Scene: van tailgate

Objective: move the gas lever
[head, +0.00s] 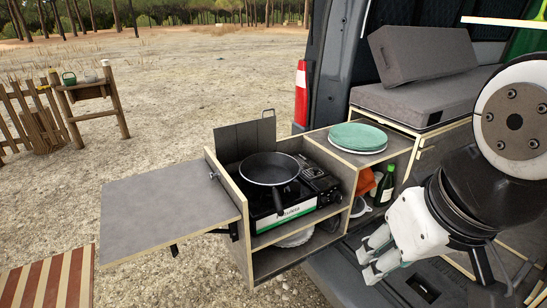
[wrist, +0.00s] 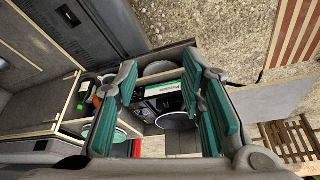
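The black camping stove (head: 290,207) sits in the pull-out kitchen box, with a green and white label on its front. Its control side (head: 322,185) is to the right of the pan; the gas lever itself is too small to make out. A dark frying pan (head: 270,169) rests on the stove, handle toward the front. My gripper (head: 368,257) is open and empty, to the right of and in front of the box, apart from the stove. In the wrist view, the stove (wrist: 165,99) shows between the open fingers of my gripper (wrist: 160,68).
Green and white plates (head: 358,136) lie on the box top right of the stove. A dark bottle (head: 385,186) and an orange item (head: 365,182) stand in the compartment below. A grey side table (head: 165,208) extends left. Bowls (head: 295,238) sit on the lower shelf.

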